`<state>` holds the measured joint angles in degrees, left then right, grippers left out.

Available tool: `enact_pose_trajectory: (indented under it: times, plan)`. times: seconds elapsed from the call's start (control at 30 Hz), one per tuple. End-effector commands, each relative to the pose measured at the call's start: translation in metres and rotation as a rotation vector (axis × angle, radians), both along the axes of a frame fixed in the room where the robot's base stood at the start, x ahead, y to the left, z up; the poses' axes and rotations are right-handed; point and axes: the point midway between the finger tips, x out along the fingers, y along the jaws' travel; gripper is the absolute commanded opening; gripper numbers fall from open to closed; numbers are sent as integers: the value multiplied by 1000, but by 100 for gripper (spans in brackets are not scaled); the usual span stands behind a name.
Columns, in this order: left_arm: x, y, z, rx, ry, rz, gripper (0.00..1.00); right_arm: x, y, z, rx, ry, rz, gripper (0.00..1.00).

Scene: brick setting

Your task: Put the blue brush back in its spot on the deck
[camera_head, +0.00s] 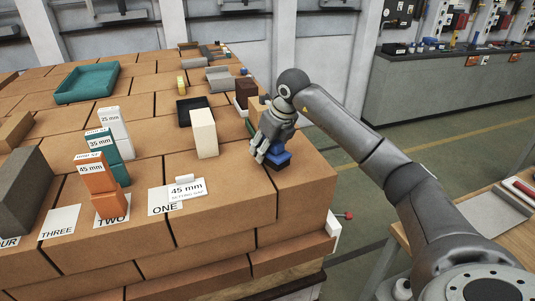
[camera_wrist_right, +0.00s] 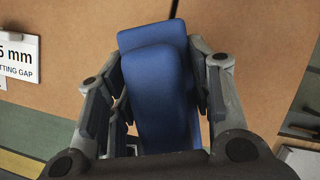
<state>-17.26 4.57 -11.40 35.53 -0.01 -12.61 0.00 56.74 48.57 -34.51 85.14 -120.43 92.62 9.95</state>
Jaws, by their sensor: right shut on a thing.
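The blue brush (camera_head: 281,158), with a blue top and a darker underside, is at the right front corner of the brick deck (camera_head: 235,215). My right gripper (camera_head: 262,153) reaches down over the brush and is shut on it. In the right wrist view the blue brush (camera_wrist_right: 160,95) fills the space between the fingers of my right gripper (camera_wrist_right: 155,75). The brush appears to be at or just above the deck surface; its contact with the deck cannot be told. My left gripper is not in view.
A "45 mm setting gap" sign (camera_head: 187,189) stands left of the brush, by a card reading ONE (camera_head: 165,208). A cream block (camera_head: 203,133) and a black tray (camera_head: 193,103) are behind. Orange blocks (camera_head: 97,180) stand farther left. The deck's right edge is close to the brush.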

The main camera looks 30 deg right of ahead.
Motion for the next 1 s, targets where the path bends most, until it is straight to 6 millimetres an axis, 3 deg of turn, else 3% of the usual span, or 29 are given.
enact_pose_trajectory:
  times: [0.23, 0.6, 0.63, 0.77, 1.0]
  plan:
    - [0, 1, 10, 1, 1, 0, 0, 1, -4, -32, 0, 3, -1, 28]
    - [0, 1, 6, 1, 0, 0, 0, 1, -3, -38, 0, 1, -1, 28]
    - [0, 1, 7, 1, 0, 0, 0, 1, -3, -37, 0, 2, -1, 50]
    - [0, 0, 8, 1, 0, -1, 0, 1, -3, -37, 0, 2, -1, 66]
    - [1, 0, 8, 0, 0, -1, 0, 1, -3, -37, 0, 2, -1, 69]
